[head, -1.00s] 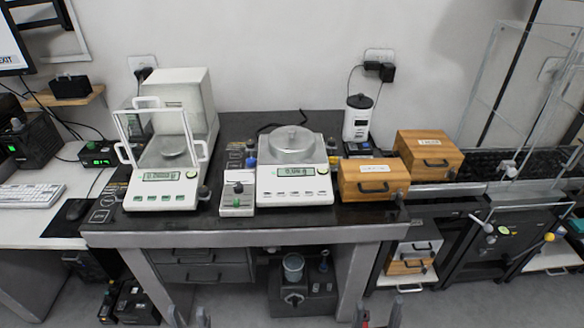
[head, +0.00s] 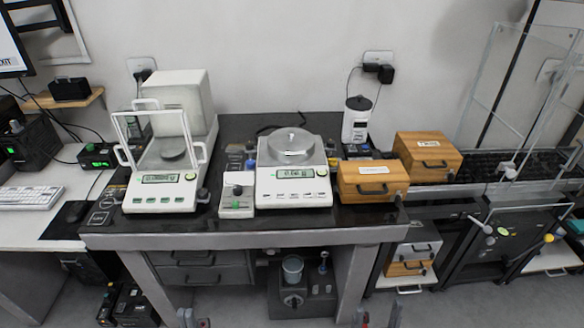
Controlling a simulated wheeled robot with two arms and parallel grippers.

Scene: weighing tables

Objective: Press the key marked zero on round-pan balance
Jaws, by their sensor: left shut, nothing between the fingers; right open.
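The round-pan balance (head: 292,185) stands on the dark weighing table (head: 240,229), right of its middle, with a round metal pan (head: 291,141) on top. Its front panel carries a lit display and a row of small keys (head: 294,195); their labels are too small to read. My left gripper (head: 193,319) shows at the bottom edge, shut and empty, in front of the table and below its top. My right gripper (head: 378,318) is open at the bottom edge, also below the table top. Both are apart from the balance and mostly cut off by the frame.
A balance with a glass draft shield (head: 165,190) stands left, and a small white box (head: 237,196) sits between the two balances. Wooden boxes (head: 372,180) stand close on the right. The table's front edge lies between my grippers and the balances.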

